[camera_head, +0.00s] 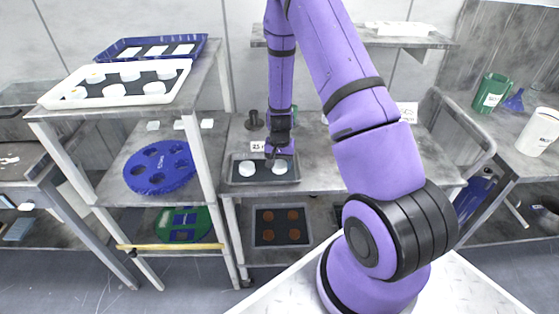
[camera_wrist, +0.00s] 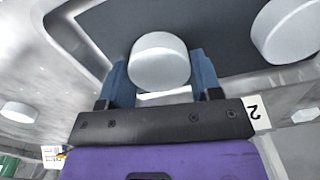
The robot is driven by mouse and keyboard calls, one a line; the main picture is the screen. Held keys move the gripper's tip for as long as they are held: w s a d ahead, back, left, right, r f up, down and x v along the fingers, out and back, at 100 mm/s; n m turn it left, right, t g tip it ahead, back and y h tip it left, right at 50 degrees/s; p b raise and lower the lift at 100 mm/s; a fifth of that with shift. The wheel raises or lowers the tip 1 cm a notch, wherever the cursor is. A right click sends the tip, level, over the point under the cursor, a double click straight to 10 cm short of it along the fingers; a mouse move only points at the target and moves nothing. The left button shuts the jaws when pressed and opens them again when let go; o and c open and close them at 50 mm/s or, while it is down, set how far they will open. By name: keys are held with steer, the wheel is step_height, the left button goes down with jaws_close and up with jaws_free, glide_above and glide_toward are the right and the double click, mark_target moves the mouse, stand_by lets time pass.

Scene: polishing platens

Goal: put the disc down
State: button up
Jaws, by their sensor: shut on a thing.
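My gripper (camera_head: 278,160) reaches down over the metal tray with a dark liner (camera_head: 235,179) on the middle bench. Its blue fingers, clear in the wrist view (camera_wrist: 161,78), are shut on a white round disc (camera_wrist: 160,60). This disc (camera_head: 280,168) shows in the right part of the tray in the head view. I cannot tell whether its underside touches the liner. A second white disc (camera_head: 247,170) lies to its left in the tray, apart from it; it also shows at the upper right of the wrist view (camera_wrist: 288,30).
A small number label (camera_head: 258,146) stands behind the tray. A dark knobbed object (camera_head: 253,121) is further back. On the left rack are a white tray with several discs (camera_head: 50,100) and a blue platen with holes (camera_head: 160,168). A tray with brown discs (camera_head: 258,238) sits below.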

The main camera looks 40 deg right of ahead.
steer(key=shift+f, duration=0.15)
steer(key=o, duration=1)
